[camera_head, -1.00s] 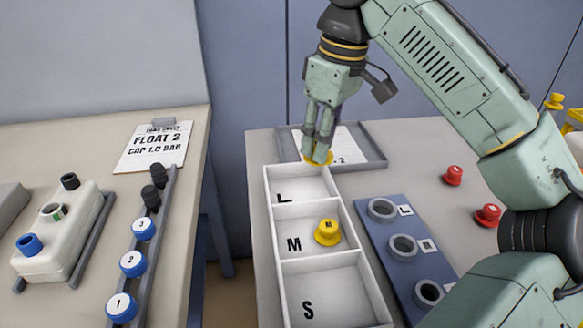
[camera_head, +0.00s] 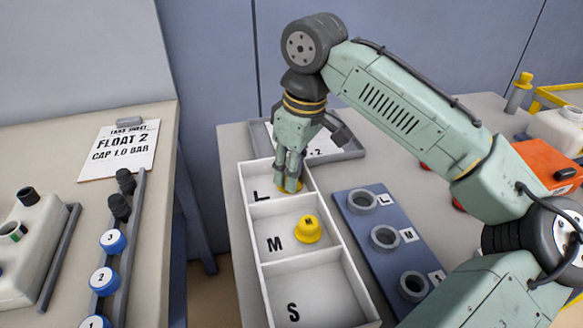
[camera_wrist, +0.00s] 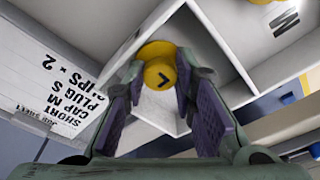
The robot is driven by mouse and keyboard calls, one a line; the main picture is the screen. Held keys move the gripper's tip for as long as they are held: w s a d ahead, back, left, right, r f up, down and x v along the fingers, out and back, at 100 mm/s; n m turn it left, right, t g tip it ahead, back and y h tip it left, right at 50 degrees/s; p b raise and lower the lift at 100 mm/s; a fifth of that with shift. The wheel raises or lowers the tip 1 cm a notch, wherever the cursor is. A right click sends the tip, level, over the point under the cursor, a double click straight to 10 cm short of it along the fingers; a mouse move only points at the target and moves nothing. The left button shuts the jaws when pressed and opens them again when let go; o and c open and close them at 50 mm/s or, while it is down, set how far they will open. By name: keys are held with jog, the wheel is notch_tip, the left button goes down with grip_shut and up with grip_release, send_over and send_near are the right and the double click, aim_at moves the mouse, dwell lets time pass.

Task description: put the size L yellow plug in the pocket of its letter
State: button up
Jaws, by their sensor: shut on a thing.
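The size L yellow plug (camera_head: 290,186) is between the fingertips of my gripper (camera_head: 289,178), inside the L pocket of the white tray (camera_head: 252,238). In the wrist view the plug (camera_wrist: 159,72) shows a dark L on its top, with the gripper's fingers (camera_wrist: 160,88) on both sides of it. My gripper is shut on the plug and points down. I cannot tell whether the plug touches the pocket floor. A yellow plug marked M (camera_head: 307,229) stands in the M pocket. The S pocket is empty.
A blue block with several grey rings (camera_head: 385,237) lies right of the white tray. A grey tray with a printed sheet (camera_head: 345,150) lies behind. The left table carries a task sheet (camera_head: 122,150) and a rail with blue numbered caps (camera_head: 104,281).

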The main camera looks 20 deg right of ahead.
aim_at(300, 187)
jog(key=o, duration=0.5)
jog(key=shift+f, duration=0.15)
jog(key=r, duration=0.8)
jog(key=s+d+r, duration=0.1)
jog(key=r, duration=0.3)
jog(key=shift+s+d+r, duration=0.1)
